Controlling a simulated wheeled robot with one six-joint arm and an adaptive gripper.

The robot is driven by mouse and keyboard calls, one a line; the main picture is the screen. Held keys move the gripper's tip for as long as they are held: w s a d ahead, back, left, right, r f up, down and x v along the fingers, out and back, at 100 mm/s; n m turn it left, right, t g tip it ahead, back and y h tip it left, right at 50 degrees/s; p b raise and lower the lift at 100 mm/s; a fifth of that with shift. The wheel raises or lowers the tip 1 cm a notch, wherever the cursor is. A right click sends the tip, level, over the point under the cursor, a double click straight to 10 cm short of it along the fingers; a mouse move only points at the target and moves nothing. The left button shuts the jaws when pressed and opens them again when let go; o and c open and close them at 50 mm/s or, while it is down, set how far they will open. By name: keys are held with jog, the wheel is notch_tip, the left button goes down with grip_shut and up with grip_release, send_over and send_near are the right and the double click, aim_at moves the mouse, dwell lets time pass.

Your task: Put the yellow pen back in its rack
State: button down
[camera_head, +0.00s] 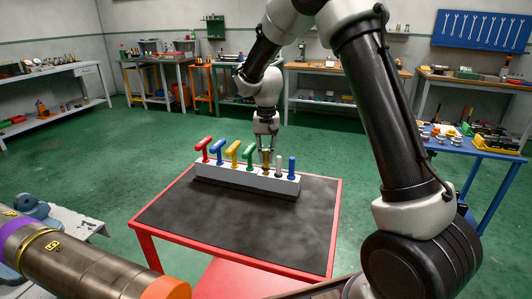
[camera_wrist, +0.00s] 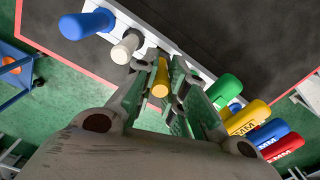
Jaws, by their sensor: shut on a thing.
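The yellow pen (camera_head: 266,158) stands upright in line with the row of the light grey rack (camera_head: 234,180), between a green T-shaped handle and a white pen. My gripper (camera_head: 266,146) comes down from above and is shut on the yellow pen's upper part. In the wrist view the yellow pen (camera_wrist: 161,80) lies between the two fingers (camera_wrist: 170,88). The fingers hide much of the pen's lower part, and I cannot tell how deep it sits in the rack.
Beside the yellow pen stand a white pen (camera_head: 279,170) and a blue pen (camera_head: 292,168). On the other side are green (camera_head: 249,157), yellow (camera_head: 233,153), blue (camera_head: 216,150) and red (camera_head: 202,147) T-handles. The front of the red-edged table (camera_head: 230,235) is clear.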

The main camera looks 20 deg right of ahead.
jog(key=shift+f, duration=1)
dwell(0.9)
jog(key=c, duration=1.4)
grip_release()
notch_tip(320, 180, up, 12)
